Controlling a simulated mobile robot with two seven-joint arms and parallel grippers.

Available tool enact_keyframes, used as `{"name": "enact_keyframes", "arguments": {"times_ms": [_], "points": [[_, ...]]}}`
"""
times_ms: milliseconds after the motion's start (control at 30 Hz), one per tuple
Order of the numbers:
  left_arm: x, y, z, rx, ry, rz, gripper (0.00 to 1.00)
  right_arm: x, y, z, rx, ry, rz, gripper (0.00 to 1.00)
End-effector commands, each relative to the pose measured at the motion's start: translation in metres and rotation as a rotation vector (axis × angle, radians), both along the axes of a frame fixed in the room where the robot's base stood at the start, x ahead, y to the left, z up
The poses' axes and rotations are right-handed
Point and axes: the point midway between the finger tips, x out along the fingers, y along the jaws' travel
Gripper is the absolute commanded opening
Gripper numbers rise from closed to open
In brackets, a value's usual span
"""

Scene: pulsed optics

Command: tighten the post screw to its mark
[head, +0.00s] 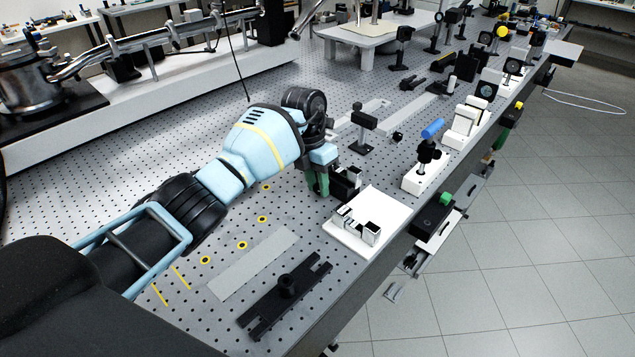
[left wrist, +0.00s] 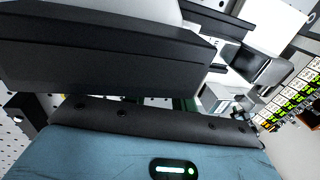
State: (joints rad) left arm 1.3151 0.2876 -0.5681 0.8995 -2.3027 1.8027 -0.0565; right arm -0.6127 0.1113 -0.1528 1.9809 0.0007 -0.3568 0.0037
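My left gripper (head: 320,186), with green fingers, is low over the perforated table, at the back-left edge of a white plate (head: 388,208). A small dark block (head: 345,184) is right beside its fingertips; I cannot tell whether they touch. In the left wrist view a large dark block (left wrist: 100,58) fills the upper left and hides most of the fingers, so their gap does not show. No post screw or mark can be made out clearly. A black post mount (head: 363,128) stands behind the gripper. My right gripper is not in view.
More optics stand in a row towards the back right. The table's right edge drops to a tiled floor.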

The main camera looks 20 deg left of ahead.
Motion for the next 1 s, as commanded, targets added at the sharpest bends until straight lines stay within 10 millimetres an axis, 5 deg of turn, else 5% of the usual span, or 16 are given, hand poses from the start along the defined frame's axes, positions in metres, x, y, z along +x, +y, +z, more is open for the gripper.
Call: {"name": "enact_keyframes", "arguments": {"times_ms": [167,467,1000], "points": [[0.000,0.000,0.000,0.000,0.000,0.000,0.04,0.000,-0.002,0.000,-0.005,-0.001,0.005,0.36],[0.000,-0.001,0.002,0.050,-0.019,-0.002,0.04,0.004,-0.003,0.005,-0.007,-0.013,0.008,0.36],[-0.002,-0.008,0.003,0.401,-0.143,-0.001,0.04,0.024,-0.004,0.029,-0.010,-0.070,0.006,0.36]]}}
